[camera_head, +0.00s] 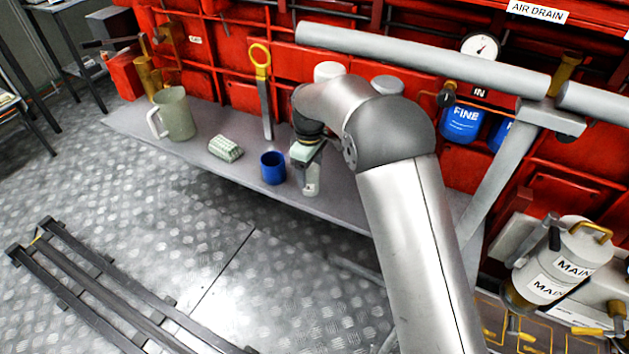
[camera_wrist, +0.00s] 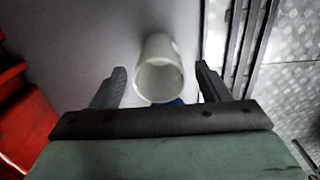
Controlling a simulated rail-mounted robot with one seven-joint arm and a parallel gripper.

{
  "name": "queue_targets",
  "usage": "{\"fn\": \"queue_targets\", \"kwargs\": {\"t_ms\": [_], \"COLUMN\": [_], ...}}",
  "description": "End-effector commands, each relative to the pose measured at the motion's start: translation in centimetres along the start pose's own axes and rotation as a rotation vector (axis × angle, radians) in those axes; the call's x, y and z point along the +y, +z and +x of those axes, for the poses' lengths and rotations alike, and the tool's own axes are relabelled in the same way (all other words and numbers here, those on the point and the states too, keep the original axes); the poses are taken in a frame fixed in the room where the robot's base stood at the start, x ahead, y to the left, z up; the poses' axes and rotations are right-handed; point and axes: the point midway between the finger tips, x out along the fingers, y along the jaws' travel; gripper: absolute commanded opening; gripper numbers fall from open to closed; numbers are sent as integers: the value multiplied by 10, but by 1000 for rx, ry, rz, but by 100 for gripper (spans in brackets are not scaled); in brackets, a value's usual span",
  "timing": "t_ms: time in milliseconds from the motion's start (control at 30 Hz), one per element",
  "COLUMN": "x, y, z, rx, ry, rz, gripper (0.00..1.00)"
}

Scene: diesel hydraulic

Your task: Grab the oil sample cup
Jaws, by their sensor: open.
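A small whitish, translucent cup (camera_head: 312,187) stands on the grey shelf, directly below my gripper (camera_head: 307,165). In the wrist view the cup (camera_wrist: 160,76) lies between the two dark fingers of my gripper (camera_wrist: 161,70), with a visible gap on each side. The fingers are open and do not appear to grip it. A blue cup (camera_head: 273,170) stands just left of the whitish cup in the head view; a sliver of blue shows below the whitish cup in the wrist view. No label shows which one is the oil sample cup.
The grey shelf (camera_head: 232,182) also holds a translucent jug (camera_head: 177,116), a pale ribbed item (camera_head: 225,148) and a yellow-handled tool (camera_head: 264,85). Red machinery (camera_head: 205,52) rises behind, and a grey pipe (camera_head: 420,58) crosses it. The shelf's front edge is close to the cups.

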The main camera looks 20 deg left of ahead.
Motion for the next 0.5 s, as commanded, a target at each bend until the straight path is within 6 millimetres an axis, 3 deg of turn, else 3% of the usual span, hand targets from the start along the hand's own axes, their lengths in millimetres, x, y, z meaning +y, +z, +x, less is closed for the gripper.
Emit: {"fn": "queue_targets", "kwargs": {"t_ms": [267, 500], "x": [0, 0], "y": [1, 1], "z": [36, 40], "rx": [-2, 1], "ry": [-2, 0], "rz": [3, 4], "gripper": [69, 69]}}
